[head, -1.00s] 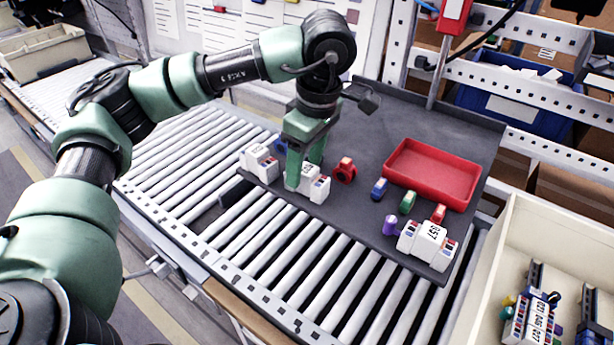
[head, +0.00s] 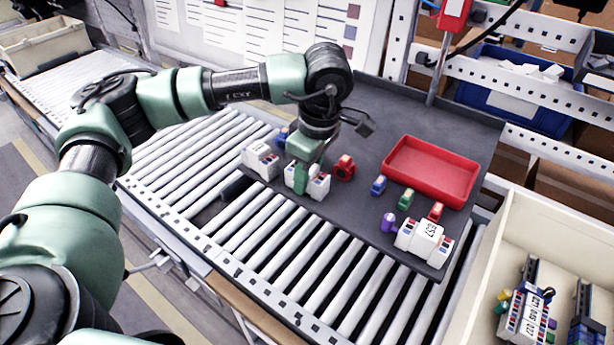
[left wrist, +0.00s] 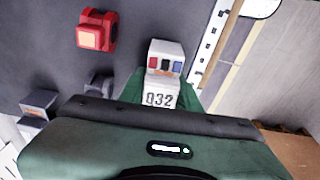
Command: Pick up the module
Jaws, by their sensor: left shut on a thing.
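My left gripper (head: 303,177) points down at the front edge of the dark tray (head: 340,222), its green fingers shut on a white module (head: 320,186) with coloured ports. In the left wrist view the module (left wrist: 162,78) sits between the fingers, marked "032", with red and blue ports on its end. The middle of the module is hidden by the gripper in the head view. Another white module (head: 261,160) stands just left of it, and a third, marked with a number ending in 57 (head: 424,240), stands at the tray's right front. My right gripper is not in view.
A red part (head: 344,167) lies close to the right of the gripper. A red bin (head: 432,171) and small blue, green, red and purple pieces are farther right. A cream crate (head: 540,235) holding modules stands at the right. Rollers (head: 290,250) run in front.

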